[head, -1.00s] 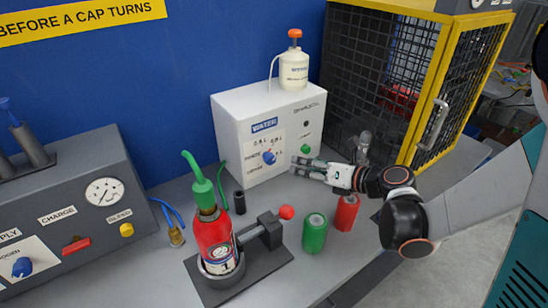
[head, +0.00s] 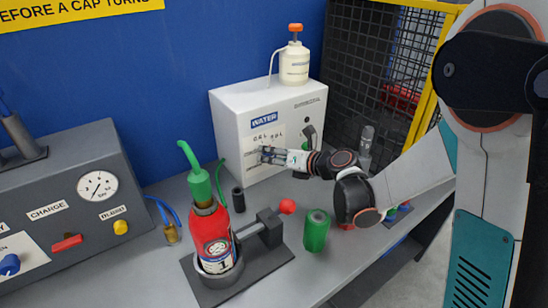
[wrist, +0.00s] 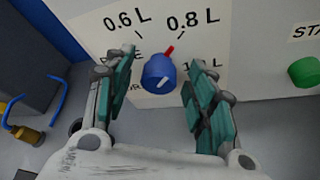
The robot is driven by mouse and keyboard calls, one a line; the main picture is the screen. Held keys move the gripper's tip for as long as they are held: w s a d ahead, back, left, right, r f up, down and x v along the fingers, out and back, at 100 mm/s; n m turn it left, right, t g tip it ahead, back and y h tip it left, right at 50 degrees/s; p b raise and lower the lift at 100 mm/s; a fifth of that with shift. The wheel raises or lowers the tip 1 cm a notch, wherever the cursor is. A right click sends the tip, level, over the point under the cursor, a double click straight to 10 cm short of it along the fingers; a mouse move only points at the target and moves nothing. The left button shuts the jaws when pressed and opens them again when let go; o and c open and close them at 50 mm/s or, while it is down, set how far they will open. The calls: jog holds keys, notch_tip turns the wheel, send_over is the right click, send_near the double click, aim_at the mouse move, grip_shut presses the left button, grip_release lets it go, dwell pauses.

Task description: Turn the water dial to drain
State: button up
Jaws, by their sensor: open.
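The water dial (wrist: 157,73) is a blue knob on the white water box (head: 232,130). In the wrist view its red pointer leans up and right, toward the 0.8 L mark. The 0.6 L label stands upper left; the labels to the left, lower left and right are partly covered by my fingers. My gripper (head: 260,153) is at the box's front panel and hides the dial in the head view. In the wrist view its open fingers stand on either side of the dial, with visible gaps and nothing held.
A green start button (wrist: 304,72) is right of the dial. A red extinguisher (head: 212,240) stands in a holder in front of the box, and a green cylinder (head: 316,231) stands right of it. A white bottle (head: 294,65) is on the box. A yellow-framed cage (head: 385,70) stands behind.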

jog(key=c, duration=1.1)
jog(key=shift+s+a+r+n+h, duration=0.1)
jog(key=shift+n+h, duration=0.5)
jog(key=shift+n, duration=0.3)
jog(key=shift+s+a+n+t+h, duration=0.15)
jog(key=shift+n+t+h, duration=0.6)
jog(key=shift+n, duration=0.45)
jog(key=n+t+h, duration=0.1)
jog(key=n, duration=0.1)
jog(key=n+t+h+b, duration=0.1)
jog(key=n, duration=0.1)
jog(key=shift+a, duration=0.15)
jog(key=shift+h, duration=0.25)
